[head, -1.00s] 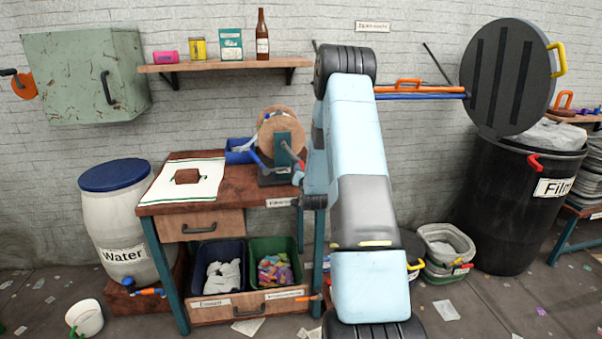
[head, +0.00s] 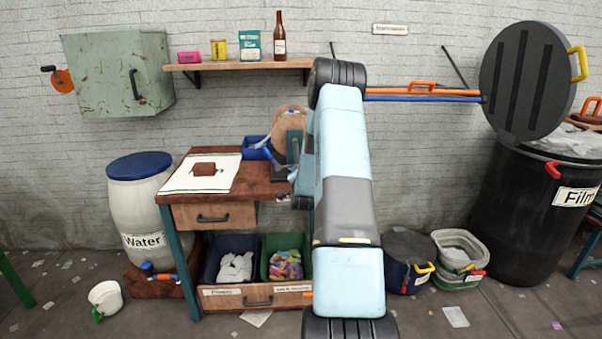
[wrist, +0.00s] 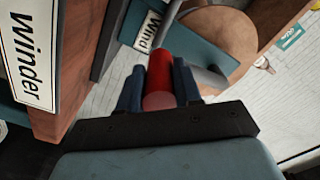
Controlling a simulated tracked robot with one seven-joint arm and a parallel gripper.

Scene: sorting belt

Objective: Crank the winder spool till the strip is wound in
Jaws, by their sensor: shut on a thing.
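The winder has a wooden spool (head: 288,131) on a dark teal stand (head: 294,148) at the right end of the workbench, partly hidden behind my arm. In the wrist view the spool's round wooden flange (wrist: 215,38) shows at the upper right, with a grey crank arm in front of it. My gripper (wrist: 158,88) is shut on the red crank handle (wrist: 158,70), with a dark finger on each side. In the head view my arm hides most of the gripper and the handle. I cannot tell how much strip is on the spool.
The workbench (head: 256,182) carries a white sheet (head: 177,178) with a brown block on it. A water barrel (head: 139,205) stands left, a large black film bin (head: 510,215) right. A "Winder" sign (wrist: 25,50) is close by the gripper.

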